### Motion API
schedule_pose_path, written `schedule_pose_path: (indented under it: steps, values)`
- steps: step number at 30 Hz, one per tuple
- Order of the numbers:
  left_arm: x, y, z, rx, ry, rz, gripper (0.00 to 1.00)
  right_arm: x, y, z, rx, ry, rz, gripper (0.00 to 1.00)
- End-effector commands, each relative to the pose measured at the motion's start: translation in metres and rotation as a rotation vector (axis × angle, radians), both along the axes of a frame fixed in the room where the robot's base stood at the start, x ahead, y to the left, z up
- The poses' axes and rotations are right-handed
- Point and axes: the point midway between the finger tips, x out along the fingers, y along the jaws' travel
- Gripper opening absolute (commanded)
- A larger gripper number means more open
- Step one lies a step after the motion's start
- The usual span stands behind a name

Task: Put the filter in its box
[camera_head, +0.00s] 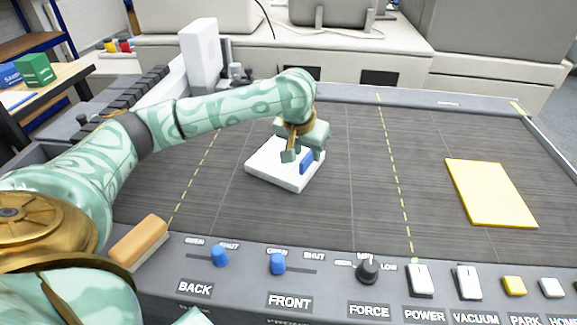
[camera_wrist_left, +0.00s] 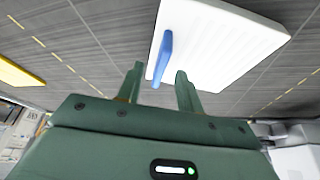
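A flat white slab with a blue grip (camera_head: 268,166) lies on the dark grey bed; it may be the filter, but I cannot be sure. Its blue grip (camera_head: 306,161) stands on its top face. My left gripper (camera_head: 298,156) is just above the slab, close to the blue grip. In the left wrist view the white slab (camera_wrist_left: 225,40) lies beyond the open fingertips (camera_wrist_left: 158,80). The blue grip (camera_wrist_left: 163,54) appears between the fingers' lines, with gaps on both sides. I cannot identify the filter's box for certain. My right gripper is not in view.
A yellow sheet (camera_head: 492,193) lies on the right of the bed. A wooden-handled block (camera_head: 139,242) sits at the front left, near the control panel (camera_head: 330,298). A white upright block (camera_head: 200,55) stands at the back left. A green box (camera_head: 35,70) is on the side bench.

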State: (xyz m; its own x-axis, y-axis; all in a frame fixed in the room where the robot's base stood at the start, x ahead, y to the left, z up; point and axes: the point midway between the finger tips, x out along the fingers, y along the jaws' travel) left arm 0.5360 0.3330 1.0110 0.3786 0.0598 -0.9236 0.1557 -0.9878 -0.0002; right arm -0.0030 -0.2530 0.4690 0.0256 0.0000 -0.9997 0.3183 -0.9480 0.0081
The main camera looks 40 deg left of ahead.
Motion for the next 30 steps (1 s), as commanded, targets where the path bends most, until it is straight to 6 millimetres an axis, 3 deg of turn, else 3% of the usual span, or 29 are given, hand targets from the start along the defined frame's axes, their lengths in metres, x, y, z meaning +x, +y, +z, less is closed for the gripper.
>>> schedule_pose_path:
  steps: [1, 3, 11, 15, 25, 30]
  values:
    - [0.001, 0.002, -0.019, 0.001, 0.006, 0.001, 0.36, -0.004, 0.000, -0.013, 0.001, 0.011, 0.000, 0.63]
    - [0.006, 0.001, -0.028, 0.000, 0.004, 0.000, 0.36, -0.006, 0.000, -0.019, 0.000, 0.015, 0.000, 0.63]
    - [0.008, 0.002, -0.026, 0.001, -0.001, -0.001, 0.36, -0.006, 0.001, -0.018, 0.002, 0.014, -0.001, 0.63]
    - [0.008, 0.002, -0.026, 0.001, -0.001, -0.001, 0.00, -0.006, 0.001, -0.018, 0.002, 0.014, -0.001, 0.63]
    - [0.008, 0.002, -0.025, 0.002, -0.002, -0.001, 0.00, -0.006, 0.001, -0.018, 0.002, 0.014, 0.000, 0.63]
    - [0.008, 0.002, -0.012, 0.001, -0.004, -0.001, 0.00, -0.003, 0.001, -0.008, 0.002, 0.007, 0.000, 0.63]
